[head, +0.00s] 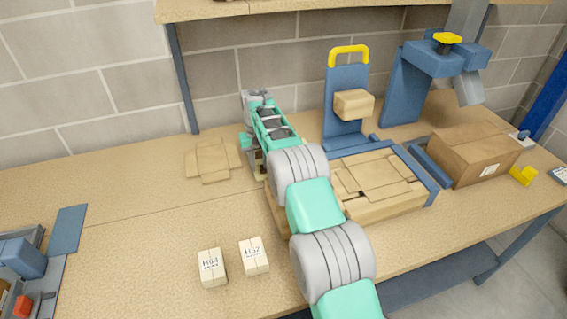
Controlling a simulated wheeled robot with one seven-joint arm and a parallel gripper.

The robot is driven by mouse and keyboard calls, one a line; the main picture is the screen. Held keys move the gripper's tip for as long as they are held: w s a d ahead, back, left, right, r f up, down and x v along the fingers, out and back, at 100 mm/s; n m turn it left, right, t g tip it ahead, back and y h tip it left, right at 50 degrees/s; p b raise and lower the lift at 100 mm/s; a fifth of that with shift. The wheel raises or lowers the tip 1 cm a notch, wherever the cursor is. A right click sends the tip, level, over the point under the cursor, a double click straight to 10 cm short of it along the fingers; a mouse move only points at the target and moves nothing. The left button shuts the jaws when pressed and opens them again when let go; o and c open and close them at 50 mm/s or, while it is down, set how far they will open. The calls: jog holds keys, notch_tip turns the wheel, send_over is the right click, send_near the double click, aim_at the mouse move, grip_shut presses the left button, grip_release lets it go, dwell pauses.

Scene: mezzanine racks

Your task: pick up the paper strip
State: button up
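I cannot make out a paper strip for certain in the head view; it may be hidden behind my arm. My arm reaches from the lower right to the back middle of the bench (130,225). Its far end with my gripper (254,162) is low over the bench, to the right of a flat piece of cardboard (208,160). The fingers are mostly hidden by my own links, so I cannot tell whether they hold anything.
Two small boxes, marked H64 (211,268) and H52 (254,257), stand in front. Right of my arm are a flattened-carton stack (378,187), a blue stand (344,100) and a carton (471,153). A shelf (210,9) overhangs the back. The left middle is clear.

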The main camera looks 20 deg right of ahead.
grip_shut()
jog(key=shift+r, duration=0.15)
dwell(0.4)
